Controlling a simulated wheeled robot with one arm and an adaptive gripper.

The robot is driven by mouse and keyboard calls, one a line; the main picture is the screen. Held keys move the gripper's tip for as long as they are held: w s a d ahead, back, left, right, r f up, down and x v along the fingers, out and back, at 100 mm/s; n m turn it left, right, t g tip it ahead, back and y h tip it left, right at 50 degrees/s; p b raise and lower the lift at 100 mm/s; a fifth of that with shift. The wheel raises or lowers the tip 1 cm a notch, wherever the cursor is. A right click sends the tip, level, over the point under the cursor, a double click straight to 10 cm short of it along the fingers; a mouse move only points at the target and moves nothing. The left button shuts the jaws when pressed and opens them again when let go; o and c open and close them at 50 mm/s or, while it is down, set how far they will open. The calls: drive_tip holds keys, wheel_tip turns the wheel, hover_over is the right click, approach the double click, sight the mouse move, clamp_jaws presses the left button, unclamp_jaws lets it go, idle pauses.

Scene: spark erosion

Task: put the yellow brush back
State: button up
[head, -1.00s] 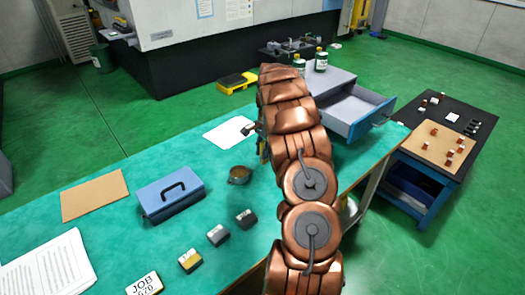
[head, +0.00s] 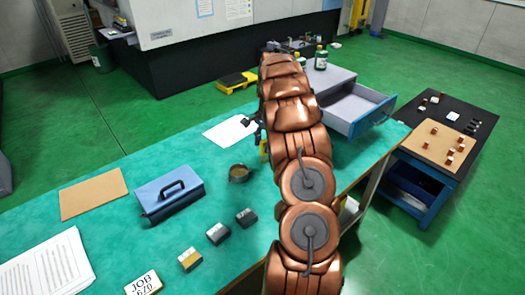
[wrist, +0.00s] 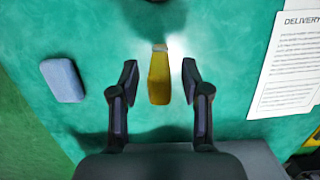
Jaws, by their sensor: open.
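My gripper (wrist: 160,72) is open, with one finger on each side of the handle and a visible gap on both sides. I cannot tell the height of the fingers above the handle. In the head view my arm covers most of this spot. A small yellow patch (head: 263,149) shows beside the arm, and I cannot tell if it is the brush.
A cabinet (head: 338,84) has an open, empty-looking drawer (head: 362,112). In the wrist view a blue-grey block (wrist: 63,80) lies left and a delivery sheet (wrist: 288,75) right.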

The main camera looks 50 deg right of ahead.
drive_tip(key=r, duration=0.3)
drive_tip(key=d+r+b, duration=0.1)
drive_tip(key=r, duration=0.5)
drive_tip(key=shift+d+b, duration=0.2)
drive_tip(key=shift+b, duration=0.2)
drive_tip(key=shift+r, duration=0.1)
drive_tip(key=shift+a+r, duration=0.1)
drive_tip(key=shift+a, duration=0.2)
drive_tip(key=s+a+r+n, duration=0.3)
drive_tip(key=a, duration=0.7)
drive_tip(key=s+a+r+n+g+h, duration=0.1)
drive_tip(key=s+a+r+n, duration=0.15)
drive_tip(key=a, duration=0.65)
drive_tip(key=s+a+r+n, duration=0.2)
drive_tip(key=s+a+n, duration=0.15)
drive_tip(key=a, duration=0.65)
drive_tip(key=s+a+f+n, duration=0.3)
drive_tip(key=s+a+n, duration=0.2)
drive_tip(key=s, duration=0.6)
drive_tip(key=s+a+f+n, duration=0.3)
drive_tip(key=s+a+n, duration=0.2)
drive_tip(key=s+a, duration=0.4)
drive_tip(key=s, duration=0.3)
drive_tip(key=shift+s+a+g+h, duration=0.15)
drive_tip(key=shift+a+g+h, duration=0.2)
drive_tip(key=shift+g+h, duration=0.05)
